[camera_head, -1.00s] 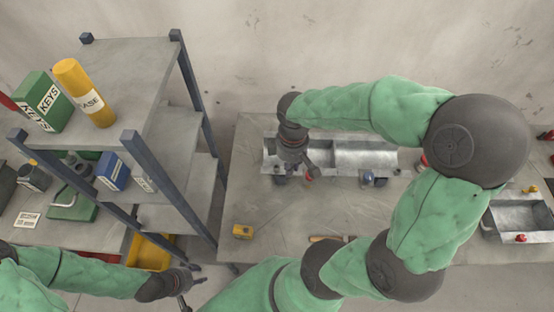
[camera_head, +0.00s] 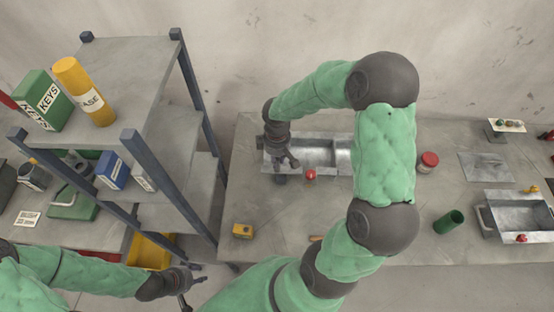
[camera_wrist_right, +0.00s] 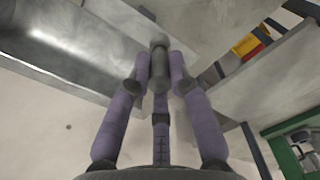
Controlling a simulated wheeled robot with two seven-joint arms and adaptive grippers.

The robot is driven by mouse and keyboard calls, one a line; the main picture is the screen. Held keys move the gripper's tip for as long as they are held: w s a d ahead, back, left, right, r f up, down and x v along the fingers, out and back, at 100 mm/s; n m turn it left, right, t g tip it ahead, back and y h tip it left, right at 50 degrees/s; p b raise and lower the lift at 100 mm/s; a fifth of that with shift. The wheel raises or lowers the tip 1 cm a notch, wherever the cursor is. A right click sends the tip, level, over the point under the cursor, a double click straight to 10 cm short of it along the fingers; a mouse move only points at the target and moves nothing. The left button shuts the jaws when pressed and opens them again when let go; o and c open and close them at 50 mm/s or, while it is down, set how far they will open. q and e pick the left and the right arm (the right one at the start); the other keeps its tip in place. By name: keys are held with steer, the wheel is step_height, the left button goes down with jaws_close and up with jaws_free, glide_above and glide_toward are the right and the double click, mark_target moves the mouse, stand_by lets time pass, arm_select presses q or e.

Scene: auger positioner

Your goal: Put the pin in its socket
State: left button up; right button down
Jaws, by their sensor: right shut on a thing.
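My right gripper (camera_head: 286,161) is over the left end of the metal trough (camera_head: 318,148) in the head view. In the right wrist view its purple-grey fingers (camera_wrist_right: 158,82) are shut on a short dark grey cylinder (camera_wrist_right: 159,62), which looks like the pin. I cannot make out the socket. A red knob (camera_head: 311,175) and a dark fitting (camera_head: 280,179) sit at the trough's front side. My left gripper (camera_head: 190,283) is low at the left, its fingers apart and empty.
A shelf rack (camera_head: 150,155) with boxes stands left of the bench. A small yellow block (camera_head: 242,231) lies on the front bench. To the right are a red-topped can (camera_head: 428,161), a green cylinder (camera_head: 449,222) and a metal tray (camera_head: 519,217). The front-left bench is mostly clear.

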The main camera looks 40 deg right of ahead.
steer(key=shift+f, duration=0.4)
steer(key=shift+f, duration=0.1)
steer(key=c, duration=1.1)
jaws_free()
steer(key=shift+c, duration=0.2)
